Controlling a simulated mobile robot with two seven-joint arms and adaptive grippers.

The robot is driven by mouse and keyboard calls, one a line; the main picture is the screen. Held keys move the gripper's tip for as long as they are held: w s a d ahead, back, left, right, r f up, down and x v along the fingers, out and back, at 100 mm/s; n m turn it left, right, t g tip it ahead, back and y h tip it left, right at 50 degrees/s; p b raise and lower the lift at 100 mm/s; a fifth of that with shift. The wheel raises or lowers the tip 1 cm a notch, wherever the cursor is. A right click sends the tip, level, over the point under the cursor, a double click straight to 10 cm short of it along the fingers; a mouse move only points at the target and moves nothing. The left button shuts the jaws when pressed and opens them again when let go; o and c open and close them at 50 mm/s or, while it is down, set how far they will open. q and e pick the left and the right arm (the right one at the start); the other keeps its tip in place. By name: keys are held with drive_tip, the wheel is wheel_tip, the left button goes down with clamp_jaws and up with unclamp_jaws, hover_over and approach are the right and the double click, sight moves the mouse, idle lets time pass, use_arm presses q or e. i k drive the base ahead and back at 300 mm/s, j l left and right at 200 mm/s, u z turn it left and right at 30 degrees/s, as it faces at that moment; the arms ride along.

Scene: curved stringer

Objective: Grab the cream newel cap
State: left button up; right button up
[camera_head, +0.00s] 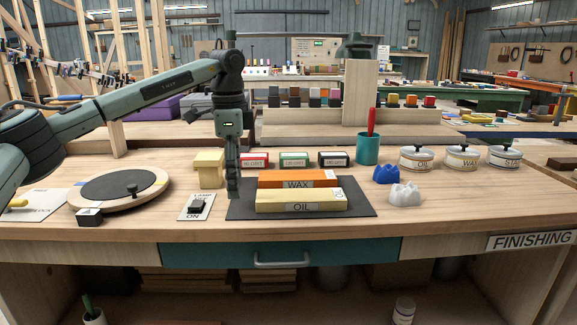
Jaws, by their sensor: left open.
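The cream newel cap (208,170) stands on the wooden workbench, left of the middle, with a wider flat top over a narrower body. My left gripper (233,188) points down just to the right of the cap, between it and the orange WAX block. Its fingers are seen edge-on and overlap in this view. It is open, with nothing seen between the fingers. A small gap seems to separate it from the cap; I cannot tell the exact depth between them. My right gripper is out of view.
A dark mat (360,205) holds the orange WAX block (290,179) and cream OIL block (300,200). A lamp switch (197,206) lies in front of the cap, a round turntable (118,188) to its left. Small labelled boxes (294,159), a teal cup (367,149) and lidded tins (416,158) stand behind and right.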

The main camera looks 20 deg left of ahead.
sight(208, 163)
drive_tip(key=z, duration=0.5)
drive_tip(key=j+z, duration=0.1)
drive_tip(key=z, duration=0.85)
drive_tip(key=j+z, duration=0.1)
drive_tip(key=z, duration=0.85)
drive_tip(key=j+z, duration=0.1)
drive_tip(key=z, duration=0.85)
drive_tip(key=k+j+z, duration=0.1)
drive_tip(key=u, duration=0.4)
drive_tip(key=k+j+u, duration=0.1)
drive_tip(key=u, duration=0.25)
drive_tip(key=j+u, duration=0.1)
drive_tip(key=u, duration=0.3)
drive_tip(key=k+j+u, duration=0.1)
drive_tip(key=u, duration=0.7)
drive_tip(key=k+j+u, duration=0.1)
drive_tip(key=u, duration=0.35)
drive_tip(key=j+u, duration=0.2)
drive_tip(key=u, duration=0.25)
drive_tip(key=j+u, duration=0.1)
drive_tip(key=u, duration=0.35)
drive_tip(key=k+j, duration=0.05)
